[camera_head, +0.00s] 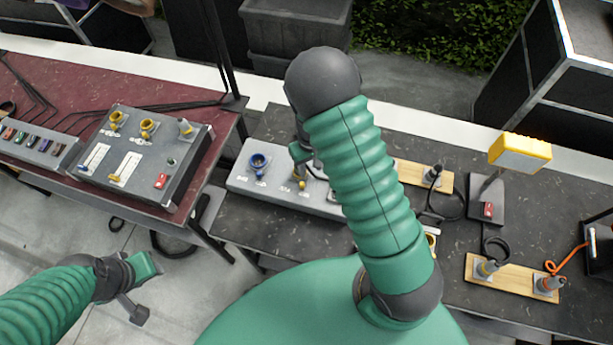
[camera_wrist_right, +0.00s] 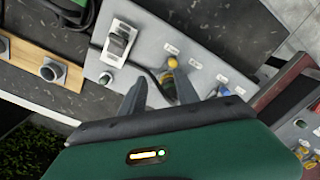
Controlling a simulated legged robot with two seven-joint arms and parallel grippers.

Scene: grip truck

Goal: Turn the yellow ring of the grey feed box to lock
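The grey feed box (camera_head: 268,185) lies on the dark table in front of me, partly hidden by my right arm. Its small yellow ring (camera_head: 301,184) sits near the middle, right of a blue socket (camera_head: 258,160). In the right wrist view the box (camera_wrist_right: 205,75) fills the middle, and the yellow ring (camera_wrist_right: 172,63) has a dark cable beside it. My right gripper (camera_wrist_right: 180,92) is open; its two fingers point at the box on either side of the yellow ring, with no clear contact. My left gripper (camera_head: 143,288) is open and empty, over the floor at lower left.
A grey control panel (camera_head: 140,155) with yellow sockets stands on the red table (camera_head: 60,75) at left. At right are wooden boards with connectors (camera_head: 515,277), a yellow lamp (camera_head: 520,152) and loose cables.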

